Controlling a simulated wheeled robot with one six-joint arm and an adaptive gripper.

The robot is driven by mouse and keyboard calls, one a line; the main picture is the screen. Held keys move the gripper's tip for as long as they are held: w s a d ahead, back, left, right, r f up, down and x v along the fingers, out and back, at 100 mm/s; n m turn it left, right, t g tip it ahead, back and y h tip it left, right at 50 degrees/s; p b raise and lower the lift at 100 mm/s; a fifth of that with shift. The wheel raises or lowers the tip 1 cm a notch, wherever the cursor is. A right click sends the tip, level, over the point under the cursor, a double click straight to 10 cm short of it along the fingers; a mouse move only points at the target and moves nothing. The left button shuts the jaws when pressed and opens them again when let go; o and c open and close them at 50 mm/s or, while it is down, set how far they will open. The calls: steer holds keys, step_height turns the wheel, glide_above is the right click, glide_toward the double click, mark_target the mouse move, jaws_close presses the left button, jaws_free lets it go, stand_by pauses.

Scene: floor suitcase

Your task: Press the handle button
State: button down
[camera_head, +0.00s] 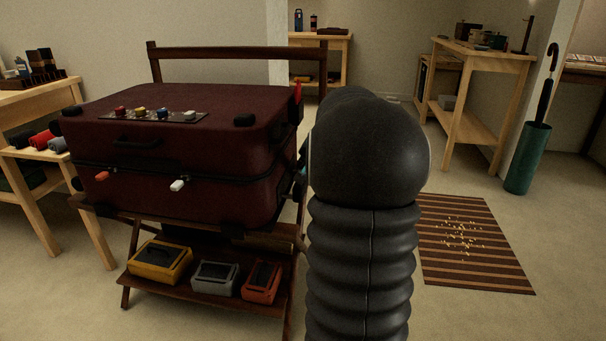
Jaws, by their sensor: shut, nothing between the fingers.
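A closed dark red suitcase (200,185) lies on a wooden folding stand (128,262) left of centre. A dark carry handle (137,142) is on its front side. A small red part (298,92) shows at its upper right edge; I cannot tell whether this is the handle button. A strip (170,115) on the lid bears several small coloured knobs. A red tab (102,176) and a white tab (177,186) are on the front. My dark arm fills the centre right and hides part of the suitcase's right side. My gripper is not visible behind it.
Yellow, grey and orange boxes (160,262) sit on the stand's lower shelf. A wooden bench (75,185) is close at left. A striped mat (470,262) with scattered crumbs lies at right, near a green umbrella holder (527,160). Tables stand at the back.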

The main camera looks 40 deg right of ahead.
steer(key=shift+f, duration=0.45)
stand_by(0.8)
steer(key=shift+r, duration=0.15)
steer(key=shift+r+p, duration=0.45)
steer(key=shift+r, duration=0.3)
steer(key=shift+r+p, duration=1.85)
steer(key=shift+r, duration=0.75)
steer(key=shift+f, duration=0.1)
